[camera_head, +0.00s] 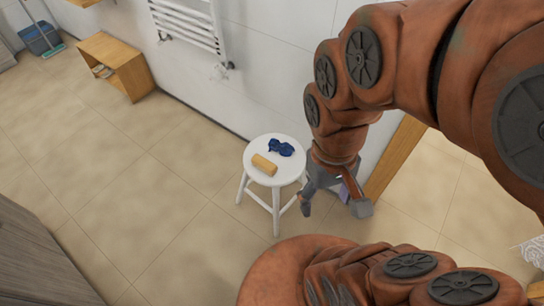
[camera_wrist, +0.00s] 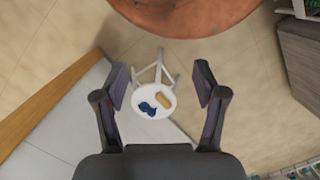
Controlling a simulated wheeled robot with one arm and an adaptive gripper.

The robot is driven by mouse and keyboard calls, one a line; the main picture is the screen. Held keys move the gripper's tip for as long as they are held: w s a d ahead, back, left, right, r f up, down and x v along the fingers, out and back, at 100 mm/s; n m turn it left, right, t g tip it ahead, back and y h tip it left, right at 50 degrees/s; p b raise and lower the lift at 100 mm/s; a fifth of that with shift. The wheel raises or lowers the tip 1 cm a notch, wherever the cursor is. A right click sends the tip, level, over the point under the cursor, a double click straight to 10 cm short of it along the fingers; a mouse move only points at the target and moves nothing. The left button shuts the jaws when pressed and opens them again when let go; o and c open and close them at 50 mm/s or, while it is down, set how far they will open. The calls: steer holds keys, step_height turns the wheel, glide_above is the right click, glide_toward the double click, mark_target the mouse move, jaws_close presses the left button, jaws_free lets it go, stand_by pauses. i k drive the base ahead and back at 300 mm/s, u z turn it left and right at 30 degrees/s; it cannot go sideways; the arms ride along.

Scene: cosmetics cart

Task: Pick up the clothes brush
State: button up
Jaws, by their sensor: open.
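A tan, rounded block (camera_head: 264,165), which looks like the clothes brush, lies on a round white stool (camera_head: 293,168). Its bristles cannot be made out. In the wrist view the tan block (camera_wrist: 164,99) lies on the right part of the stool seat (camera_wrist: 157,88). A dark blue, crumpled-looking item (camera_head: 281,148) lies close beside it. My gripper (camera_head: 333,203) is open and empty, to the right of the stool in the head view. In the wrist view, my gripper's fingers (camera_wrist: 160,78) are spread wide, and the stool shows between them, some way off.
A wooden box stool (camera_head: 112,65) stands by the wall at the left. A white towel rail (camera_head: 188,28) hangs on the wall behind. A wooden edge (camera_head: 396,157) stands behind my gripper at the right. Grey furniture (camera_head: 38,255) fills the lower left. The tiled floor left of the stool is clear.

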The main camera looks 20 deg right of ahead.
mark_target(258, 162)
steer(key=u, duration=3.3)
steer(key=k, duration=0.65)
steer(key=z, duration=1.45)
